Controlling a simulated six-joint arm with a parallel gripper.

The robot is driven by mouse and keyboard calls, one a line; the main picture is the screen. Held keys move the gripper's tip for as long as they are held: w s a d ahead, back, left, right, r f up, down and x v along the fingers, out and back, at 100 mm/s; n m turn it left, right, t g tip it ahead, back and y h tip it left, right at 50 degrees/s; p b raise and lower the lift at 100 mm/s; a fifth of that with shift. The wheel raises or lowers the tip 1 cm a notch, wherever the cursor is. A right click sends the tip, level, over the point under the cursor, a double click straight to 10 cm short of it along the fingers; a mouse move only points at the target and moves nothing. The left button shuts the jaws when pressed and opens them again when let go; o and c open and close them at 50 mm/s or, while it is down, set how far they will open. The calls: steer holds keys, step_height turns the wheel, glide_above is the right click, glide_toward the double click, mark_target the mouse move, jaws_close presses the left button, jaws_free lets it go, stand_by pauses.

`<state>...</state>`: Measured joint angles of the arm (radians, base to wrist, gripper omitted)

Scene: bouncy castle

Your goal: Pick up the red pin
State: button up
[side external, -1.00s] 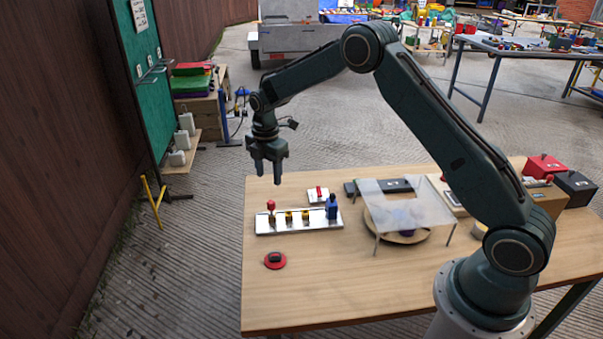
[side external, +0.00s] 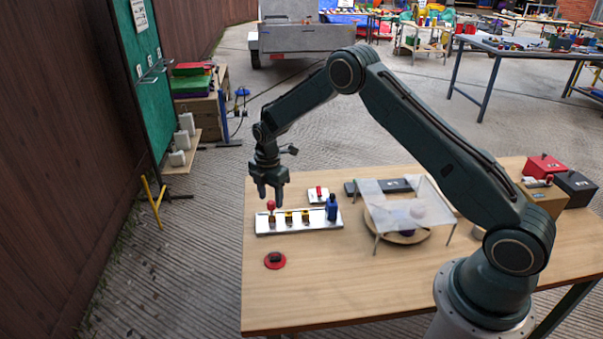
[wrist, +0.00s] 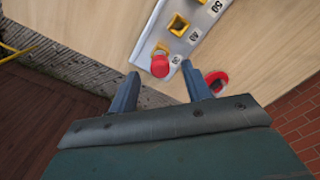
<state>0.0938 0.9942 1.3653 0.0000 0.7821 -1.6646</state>
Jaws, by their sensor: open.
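The red pin (side external: 271,205) stands upright at the left end of a pale rack (side external: 298,226) on the wooden table. In the wrist view the red pin's round head (wrist: 160,66) shows just beyond the fingertips, between their lines. My gripper (side external: 270,196) is open and points down over the left end of the rack, close to the pin's top. In the wrist view my gripper (wrist: 161,80) has both fingers apart with nothing between them. I cannot tell whether a finger touches the pin.
Yellow-edged sockets (side external: 305,215) and a blue piece (side external: 331,206) are on the rack. A red disc (side external: 275,260) lies in front. A small white plate with a red part (side external: 318,195) is behind. A clear raised cover (side external: 405,205) stands to the right.

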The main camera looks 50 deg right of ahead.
mark_target(271, 202)
steer(key=shift+f, duration=1.55)
steer(key=c, duration=1.1)
